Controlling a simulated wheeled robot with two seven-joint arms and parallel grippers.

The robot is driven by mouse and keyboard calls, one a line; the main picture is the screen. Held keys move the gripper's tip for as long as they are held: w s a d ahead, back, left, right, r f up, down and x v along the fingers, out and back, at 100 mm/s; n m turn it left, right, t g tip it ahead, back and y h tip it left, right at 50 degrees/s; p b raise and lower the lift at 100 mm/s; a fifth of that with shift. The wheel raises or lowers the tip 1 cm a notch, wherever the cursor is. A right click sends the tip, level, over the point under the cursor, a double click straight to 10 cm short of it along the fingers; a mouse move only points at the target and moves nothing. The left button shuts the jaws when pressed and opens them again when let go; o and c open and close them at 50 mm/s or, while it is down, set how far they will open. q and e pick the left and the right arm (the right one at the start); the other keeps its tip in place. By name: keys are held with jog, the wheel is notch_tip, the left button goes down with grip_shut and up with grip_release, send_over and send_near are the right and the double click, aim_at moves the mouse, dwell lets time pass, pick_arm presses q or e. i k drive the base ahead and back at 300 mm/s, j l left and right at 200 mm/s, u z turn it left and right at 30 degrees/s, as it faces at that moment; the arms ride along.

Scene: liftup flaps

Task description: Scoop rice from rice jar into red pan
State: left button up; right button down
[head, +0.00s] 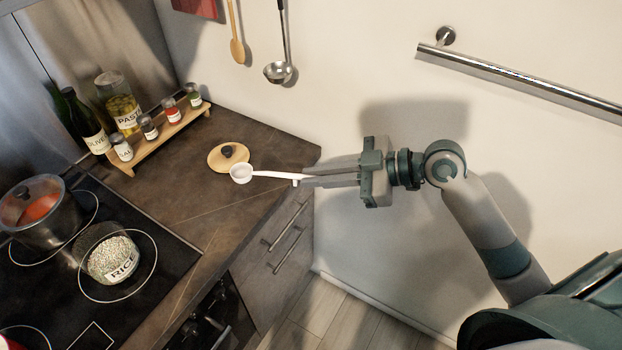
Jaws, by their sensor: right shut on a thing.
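My right gripper (308,177) is shut on the end of the handle of a white scoop (241,173). It holds the scoop with its bowl to the left, above the counter's right part. The rice jar (118,262), labelled RICE, is open and full of grains. It stands on the black cooktop, left of and below the scoop in the picture, apart from it. A red item (12,338), perhaps the red pan, is cut off at the bottom left corner. My left gripper is not in view.
A wooden lid (222,162) with a dark knob lies on the counter (190,215) near the scoop. A glass-lidded pot (45,229) with something red inside stands at the left. A wooden rack (160,139) holds several spice jars. A metal rail (520,82) is on the wall.

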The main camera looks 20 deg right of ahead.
aim_at(123, 266)
jog(key=u, duration=1.6)
jog(key=l, duration=0.3)
jog(key=k+l+u, duration=0.15)
jog(key=l, duration=0.15)
